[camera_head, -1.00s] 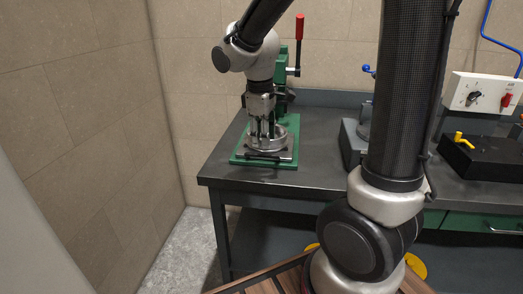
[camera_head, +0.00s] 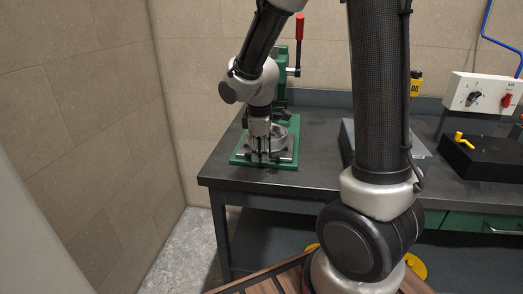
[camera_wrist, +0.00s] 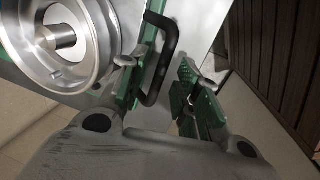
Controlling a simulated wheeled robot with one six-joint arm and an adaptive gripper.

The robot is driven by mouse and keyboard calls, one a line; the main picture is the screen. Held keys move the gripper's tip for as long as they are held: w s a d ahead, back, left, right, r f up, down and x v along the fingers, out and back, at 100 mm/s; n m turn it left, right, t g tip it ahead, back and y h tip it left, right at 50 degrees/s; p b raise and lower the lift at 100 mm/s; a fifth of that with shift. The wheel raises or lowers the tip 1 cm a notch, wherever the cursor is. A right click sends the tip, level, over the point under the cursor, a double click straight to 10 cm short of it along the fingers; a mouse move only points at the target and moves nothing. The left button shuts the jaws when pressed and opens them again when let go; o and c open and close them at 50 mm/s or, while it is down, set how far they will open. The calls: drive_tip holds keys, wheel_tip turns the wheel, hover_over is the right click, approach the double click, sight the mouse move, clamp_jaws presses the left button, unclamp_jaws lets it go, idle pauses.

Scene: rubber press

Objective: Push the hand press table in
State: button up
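The green hand press (camera_head: 283,97) with a red-tipped lever stands at the left end of the workbench. Its green base plate (camera_head: 240,158) reaches toward the bench's front edge. A round metal piece (camera_head: 291,131) sits on the press table; it also shows large at upper left in the wrist view (camera_wrist: 92,70). A black bar handle (camera_wrist: 171,45) is at the table's front. My gripper (camera_head: 262,160) is low at the front of the press. In the wrist view my gripper (camera_wrist: 162,72) is open, with the handle showing between its fingers. I cannot tell whether they touch it.
The dark workbench (camera_head: 330,160) has free room right of the press. A grey block (camera_head: 348,140) stands behind my arm. A white switch box (camera_head: 482,94) and a black box with a yellow lever (camera_head: 480,155) are at right. A wall is close at left.

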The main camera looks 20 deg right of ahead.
clamp_jaws()
drive_tip(key=w+d, duration=0.3)
drive_tip(key=w, duration=0.1)
drive_tip(key=w+d, duration=0.3)
drive_tip(key=w, duration=0.2)
drive_tip(key=w+d, duration=0.3)
drive_tip(key=w, duration=0.2)
drive_tip(key=shift+w+d, duration=0.1)
drive_tip(key=shift+d, duration=0.2)
drive_tip(key=shift+w+d+r, duration=0.1)
drive_tip(key=shift+r, duration=0.05)
drive_tip(key=shift+w, duration=0.1)
unclamp_jaws()
